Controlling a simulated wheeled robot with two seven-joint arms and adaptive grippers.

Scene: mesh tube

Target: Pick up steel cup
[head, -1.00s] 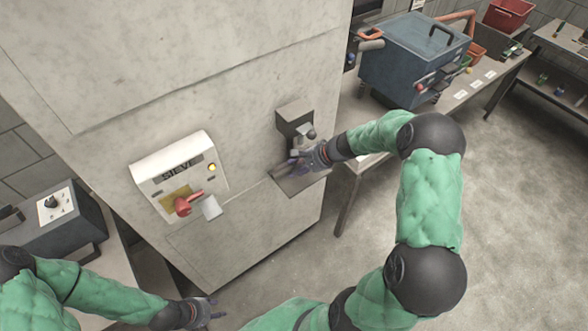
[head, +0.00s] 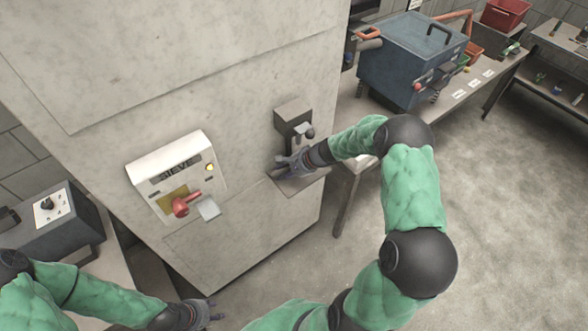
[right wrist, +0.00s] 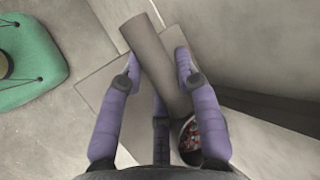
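A plain grey cylinder (right wrist: 155,60) lies slanted between my right fingers in the right wrist view; it looks like the steel cup, but I cannot be sure. A dark round opening with red and pale bits (right wrist: 190,138) shows at its near end, partly behind a finger; I cannot tell whether it belongs to the cylinder. My right gripper (right wrist: 157,65) has its fingers spread on both sides of the cylinder, without a clear grip. In the head view my right gripper (head: 284,164) is over the small shelf and hides the cup. My left gripper (head: 214,312) is open and empty, low down.
The small shelf (head: 303,186) juts from the big grey machine (head: 180,80), under a dark spout block (head: 294,118). A table with a blue box (head: 410,60) stands behind my right arm.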

